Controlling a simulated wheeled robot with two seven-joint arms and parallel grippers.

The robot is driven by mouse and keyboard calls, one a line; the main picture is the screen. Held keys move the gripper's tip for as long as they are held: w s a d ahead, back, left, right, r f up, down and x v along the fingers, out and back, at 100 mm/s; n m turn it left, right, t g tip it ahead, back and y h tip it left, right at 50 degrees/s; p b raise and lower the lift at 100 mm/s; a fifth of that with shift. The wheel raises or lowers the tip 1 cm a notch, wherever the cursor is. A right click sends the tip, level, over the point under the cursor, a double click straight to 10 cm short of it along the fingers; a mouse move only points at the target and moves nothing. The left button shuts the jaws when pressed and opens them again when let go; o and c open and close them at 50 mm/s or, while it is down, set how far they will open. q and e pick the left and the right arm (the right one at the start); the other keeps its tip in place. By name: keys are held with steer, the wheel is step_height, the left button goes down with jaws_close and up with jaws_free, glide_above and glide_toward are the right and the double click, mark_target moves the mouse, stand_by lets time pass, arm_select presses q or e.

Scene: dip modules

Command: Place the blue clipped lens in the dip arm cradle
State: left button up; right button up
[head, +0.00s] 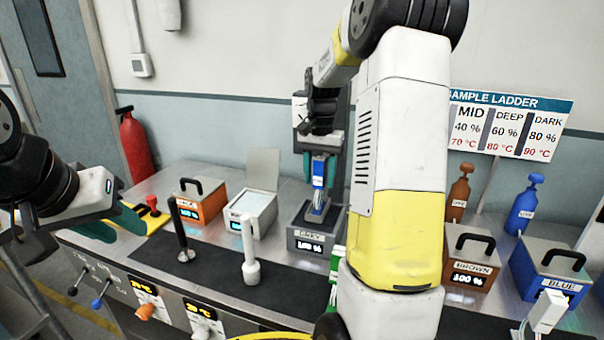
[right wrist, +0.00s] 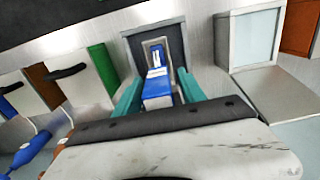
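The blue clipped lens (head: 319,172) is upright over the open top of a grey module (head: 307,238); its lower end is at or inside the opening. My right gripper (head: 320,160) is above that module. In the right wrist view the blue clip (right wrist: 157,92) sits between the teal fingertips (right wrist: 158,94), which appear closed on its sides. My left gripper (head: 115,222) is at the far left with its teal fingers apart and empty. I cannot tell which part is the dip arm cradle; a black post (head: 180,228) and a white post (head: 250,255) stand on the dark mat.
An orange box (head: 199,203) and an open-lidded white box (head: 250,212) stand left of the grey module. A brown box (head: 470,262) and a blue box (head: 550,275) stand at right. A yellow base with a red button (head: 152,205) is near my left gripper. The dark mat (head: 215,270) has free room.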

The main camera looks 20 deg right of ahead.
steer(key=shift+r, duration=0.1)
step_height(320, 180, up, 12)
steer(key=shift+f, duration=0.1)
steer(key=s+a+f+n+t, duration=0.1)
steer(key=s+a+n+t, duration=0.1)
steer(key=s+a, duration=0.2)
steer(key=s+a+n+t+y, duration=0.1)
steer(key=s+a+n+t, duration=0.1)
steer(key=s, duration=0.9)
steer(key=s+a+f+n+t+y, duration=0.1)
steer(key=s+a+n+t, duration=0.1)
steer(key=s+a+n, duration=0.2)
steer(key=s+a, duration=0.2)
steer(key=s, duration=0.2)
steer(key=shift+a+f, duration=0.3)
steer(key=shift+a, duration=0.1)
